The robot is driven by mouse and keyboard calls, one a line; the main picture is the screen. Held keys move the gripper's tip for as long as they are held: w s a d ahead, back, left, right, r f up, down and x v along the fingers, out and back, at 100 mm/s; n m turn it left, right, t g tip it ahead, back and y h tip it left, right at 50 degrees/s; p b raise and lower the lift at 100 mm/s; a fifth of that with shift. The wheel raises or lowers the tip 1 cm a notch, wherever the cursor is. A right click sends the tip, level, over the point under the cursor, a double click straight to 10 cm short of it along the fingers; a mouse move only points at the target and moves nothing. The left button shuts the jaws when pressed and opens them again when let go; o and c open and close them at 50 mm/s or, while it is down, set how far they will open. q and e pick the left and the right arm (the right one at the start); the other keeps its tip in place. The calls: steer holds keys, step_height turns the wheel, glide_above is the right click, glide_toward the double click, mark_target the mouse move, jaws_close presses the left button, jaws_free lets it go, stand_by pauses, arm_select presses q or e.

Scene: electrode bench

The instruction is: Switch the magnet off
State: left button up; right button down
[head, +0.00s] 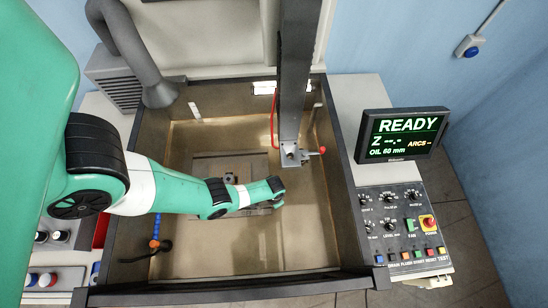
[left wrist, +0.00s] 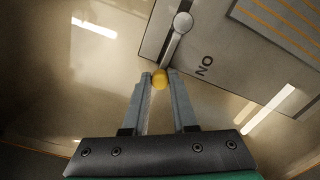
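The magnet block, a grey plate, shows in the head view (head: 208,168), partly under my left arm. Its side and striped top show in the left wrist view (left wrist: 226,45). A metal lever (left wrist: 174,42) runs from a round pivot on that side down to a yellow knob (left wrist: 160,79). Lettering on the side, seen turned over, reads as ON and lies close to the lever; no other label shows. My left gripper (left wrist: 160,77) has a finger on each side of the knob, with no clear gap showing. In the head view my left arm hides the lever. My right gripper is in neither view.
The tank's dark rim (head: 342,190) surrounds the block. A vertical machine column with a red-handled holder (head: 291,154) hangs just behind my left wrist. A control panel (head: 403,225) and a READY display (head: 402,134) stand at the right. The tank's front floor is largely clear.

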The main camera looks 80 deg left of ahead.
arm_select(q)
jaws_close()
stand_by(1.0)
